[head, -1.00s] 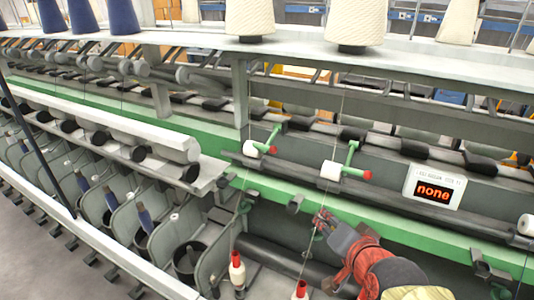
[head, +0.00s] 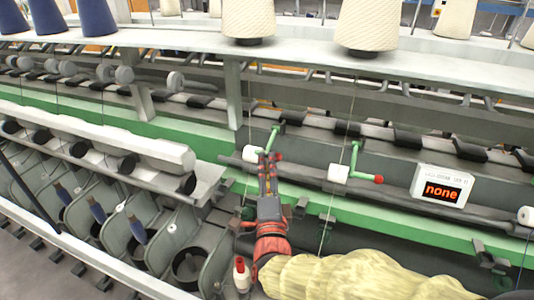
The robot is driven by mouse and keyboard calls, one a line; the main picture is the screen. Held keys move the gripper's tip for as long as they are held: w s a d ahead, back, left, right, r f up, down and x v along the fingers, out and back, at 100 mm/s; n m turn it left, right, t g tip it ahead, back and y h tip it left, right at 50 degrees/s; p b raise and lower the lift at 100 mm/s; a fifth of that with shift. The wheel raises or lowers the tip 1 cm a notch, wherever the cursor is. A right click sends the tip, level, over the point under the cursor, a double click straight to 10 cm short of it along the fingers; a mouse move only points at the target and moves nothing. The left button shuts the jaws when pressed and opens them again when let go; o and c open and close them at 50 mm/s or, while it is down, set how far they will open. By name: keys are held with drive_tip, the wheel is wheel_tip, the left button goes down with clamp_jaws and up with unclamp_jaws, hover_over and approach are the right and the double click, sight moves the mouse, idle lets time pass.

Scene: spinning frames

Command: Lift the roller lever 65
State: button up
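Two green roller levers with white rollers are on the frame in the head view. The left lever (head: 274,135) slants down to its white roller (head: 250,153), and its red-tipped end is mostly hidden by my gripper. The right lever (head: 354,156) has its white roller (head: 339,173) and a red tip (head: 379,180) in plain sight. No number is readable on either, so I cannot tell which is 65. My gripper (head: 269,160) points up at the end of the left lever, beside its roller. Whether it touches the lever, or is open or shut, is unclear.
A display reading "none" (head: 441,188) stands on the frame at right. A green rail (head: 400,216) runs below the levers. A shelf with yarn cones (head: 367,25) spans the top. Thin threads hang near the levers.

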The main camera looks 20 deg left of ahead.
sight(267, 155)
drive_tip(key=shift+x, duration=2.35)
drive_tip(key=c, duration=0.3)
drive_tip(key=c, duration=0.4)
clamp_jaws()
